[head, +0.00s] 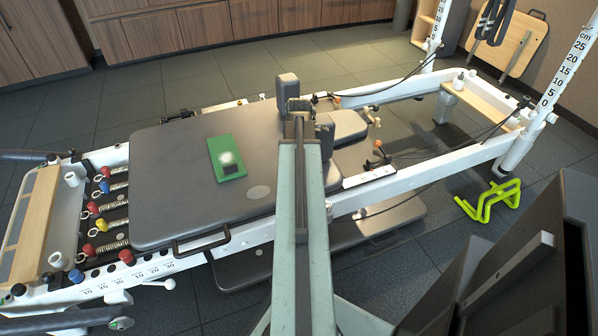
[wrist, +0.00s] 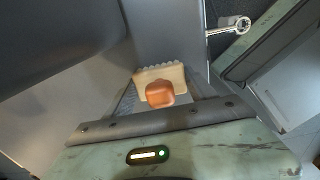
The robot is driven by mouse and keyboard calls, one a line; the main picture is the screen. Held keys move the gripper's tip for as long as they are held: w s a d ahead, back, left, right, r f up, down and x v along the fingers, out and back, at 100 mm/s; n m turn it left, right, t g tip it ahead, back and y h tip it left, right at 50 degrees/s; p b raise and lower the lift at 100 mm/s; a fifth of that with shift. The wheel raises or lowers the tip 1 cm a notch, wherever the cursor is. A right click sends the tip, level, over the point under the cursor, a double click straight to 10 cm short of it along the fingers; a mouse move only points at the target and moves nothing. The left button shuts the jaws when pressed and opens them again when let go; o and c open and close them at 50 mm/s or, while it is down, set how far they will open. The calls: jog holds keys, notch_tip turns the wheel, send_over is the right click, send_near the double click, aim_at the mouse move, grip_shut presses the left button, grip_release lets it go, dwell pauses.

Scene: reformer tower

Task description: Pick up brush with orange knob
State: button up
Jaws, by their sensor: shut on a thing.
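The brush shows in the wrist view as a rounded orange knob (wrist: 160,93) on a cream-coloured body (wrist: 147,74) with a ridged far edge. My gripper (wrist: 163,84) is shut on the brush, which sits between its fingers. Most of the brush's underside is hidden. In the head view my arm reaches over the reformer's dark padded carriage (head: 180,205), and I cannot make out the brush there.
A lime-green frame (head: 488,200) stands on the floor at right.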

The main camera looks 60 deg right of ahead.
jog(key=shift+r, duration=0.1)
notch_tip(320, 180, up, 10)
jog(key=p, duration=1)
jog(key=o, duration=0.9)
jog(key=shift+c, duration=0.2)
jog(key=c, duration=0.6)
jog(key=shift+c, duration=0.2)
jog(key=shift+s, duration=0.1)
